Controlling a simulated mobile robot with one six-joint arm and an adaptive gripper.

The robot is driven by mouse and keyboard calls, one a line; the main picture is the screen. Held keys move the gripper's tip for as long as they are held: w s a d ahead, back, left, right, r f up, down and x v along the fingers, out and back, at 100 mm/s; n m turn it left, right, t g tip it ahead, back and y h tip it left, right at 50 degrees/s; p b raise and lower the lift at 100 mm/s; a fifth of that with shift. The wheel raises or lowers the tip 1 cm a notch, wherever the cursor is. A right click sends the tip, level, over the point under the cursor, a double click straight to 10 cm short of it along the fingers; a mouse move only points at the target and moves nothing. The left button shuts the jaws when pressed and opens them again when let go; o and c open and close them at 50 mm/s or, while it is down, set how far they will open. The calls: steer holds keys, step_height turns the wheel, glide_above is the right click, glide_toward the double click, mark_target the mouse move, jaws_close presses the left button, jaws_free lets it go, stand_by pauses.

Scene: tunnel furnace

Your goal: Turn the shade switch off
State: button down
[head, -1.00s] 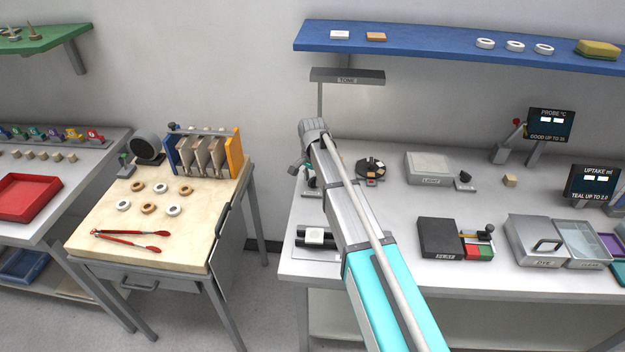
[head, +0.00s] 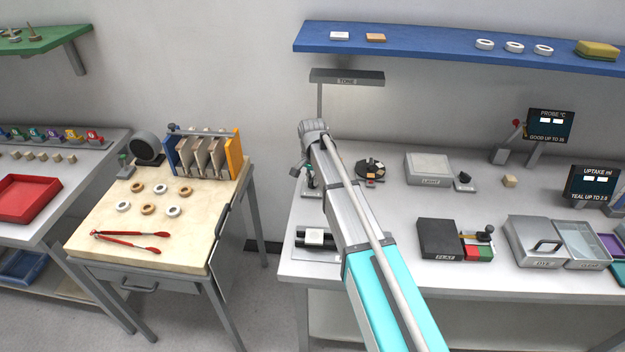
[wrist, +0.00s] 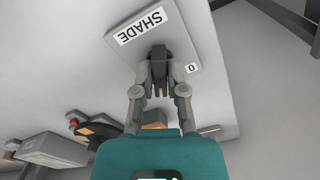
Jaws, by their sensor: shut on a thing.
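The shade switch (wrist: 200,40) shows in the wrist view as a grey plate with a SHADE label and a small "0" label. Its dark lever (wrist: 158,60) stands out from the plate. My gripper (wrist: 160,88) has both fingers closed on this lever, one on each side. The fingers hide part of the lever, and I cannot tell its exact setting. In the head view my gripper (head: 302,170) is small and partly behind my arm, at the left part of the right bench. The switch plate (head: 312,191) shows just below it there.
The TONE lamp (head: 347,77) stands behind my arm, below the blue shelf (head: 450,45). A round dark holder (head: 370,168) and the LIGHT box (head: 428,167) are to the right. A black roller stand with a pale tile (head: 315,237) is in front.

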steer(key=n, duration=0.5)
steer(key=shift+d, duration=0.1)
steer(key=n, duration=0.6)
steer(key=shift+d, duration=0.1)
stand_by(0.4)
steer(key=c, duration=0.7)
jaws_free()
